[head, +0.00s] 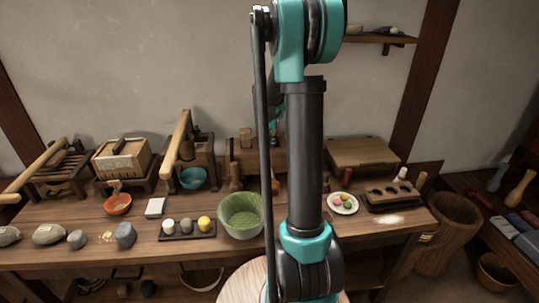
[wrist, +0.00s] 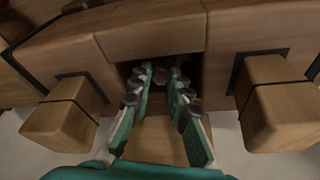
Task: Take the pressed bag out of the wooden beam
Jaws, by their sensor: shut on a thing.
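The wooden beam (wrist: 150,35) fills the upper part of the wrist view, with a dark slot in its middle. My gripper (wrist: 164,76) reaches into this slot, its two fingers close together. The fingers are shut on a dim thing deep in the slot, which I take to be the pressed bag; its shape is mostly hidden by the fingers and the shadow. In the head view, part of what looks like the beam's wooden frame (head: 243,157) shows at the back of the bench.
Square wooden pegs stick out left (wrist: 62,113) and right (wrist: 277,105) of the slot, close to my fingers. On the bench (head: 75,255), a green bowl (head: 241,214), a plate of coloured balls (head: 342,203) and several stones stand in front. A shelf (head: 380,38) hangs above right.

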